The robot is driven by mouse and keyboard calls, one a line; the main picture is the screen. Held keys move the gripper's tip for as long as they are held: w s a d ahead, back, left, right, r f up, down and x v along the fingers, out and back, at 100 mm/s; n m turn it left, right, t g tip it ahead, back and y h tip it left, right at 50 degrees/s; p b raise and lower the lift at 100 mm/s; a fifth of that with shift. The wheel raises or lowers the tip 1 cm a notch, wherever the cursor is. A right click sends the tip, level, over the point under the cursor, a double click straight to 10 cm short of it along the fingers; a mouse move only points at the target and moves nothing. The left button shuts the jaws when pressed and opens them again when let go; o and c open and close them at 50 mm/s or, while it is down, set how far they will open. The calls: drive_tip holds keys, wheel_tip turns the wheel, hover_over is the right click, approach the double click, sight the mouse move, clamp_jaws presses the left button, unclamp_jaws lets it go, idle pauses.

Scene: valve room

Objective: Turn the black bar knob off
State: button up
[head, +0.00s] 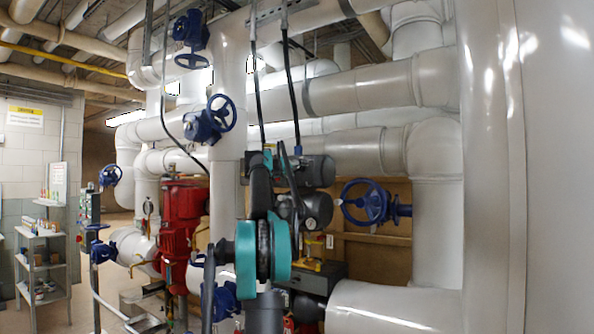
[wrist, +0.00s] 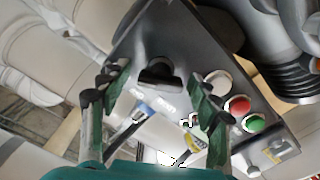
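The black bar knob (wrist: 160,74) sits on the face of a dark grey control box (wrist: 187,50) in the wrist view. Small labels lie just below it. My gripper (wrist: 158,82) is open, with one finger on the left of the knob and the other on the right. A gap shows on both sides and nothing is held. Whether the fingertips are level in depth with the knob is unclear. In the head view my arm covers the middle, and I cannot make out the knob there.
White (wrist: 219,82), red (wrist: 237,106) and green (wrist: 254,123) buttons sit close to the right finger. Large pipes crowd around the box. In the head view, a blue valve wheel (head: 366,203) is at right and red equipment (head: 184,220) at left.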

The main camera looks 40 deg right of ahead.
drive_tip(key=c, duration=1.1)
drive_tip(key=shift+o, duration=0.2)
drive_tip(key=shift+n, duration=0.4)
drive_tip(key=n, duration=0.5)
drive_tip(key=shift+n, duration=0.3)
drive_tip(key=n, duration=0.5)
drive_tip(key=shift+f, duration=0.1)
drive_tip(key=shift+n, duration=0.4)
drive_tip(key=o, duration=1.2)
drive_tip(key=shift+c, duration=0.2)
drive_tip(key=shift+a, duration=0.15)
